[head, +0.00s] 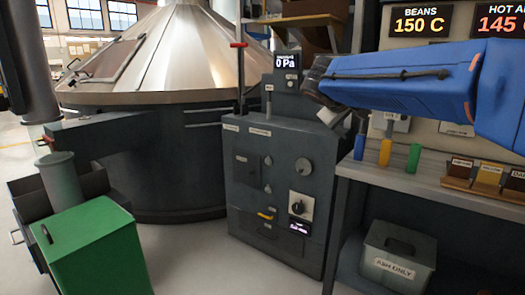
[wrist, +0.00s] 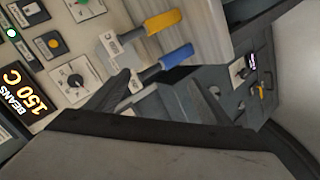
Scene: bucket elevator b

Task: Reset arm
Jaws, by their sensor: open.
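My arm (head: 400,80) is blue and reaches in from the right of the head view, roughly level. My gripper (head: 330,113) is at its left end, partly hidden by the arm, in front of the gap between the dark control cabinet (head: 240,170) and the bench. In the wrist view my gripper (wrist: 150,92) shows two dark fingers spread apart along the lower part. Nothing is seen between them.
A bench (head: 440,175) at right carries colored-handled tools and small labelled bins (head: 488,178). An "ASH ONLY" box (head: 395,255) is on its lower shelf. A large metal cone vessel (head: 165,50) stands behind. A green box (head: 95,250) is at lower left. Floor (head: 195,255) is clear at center.

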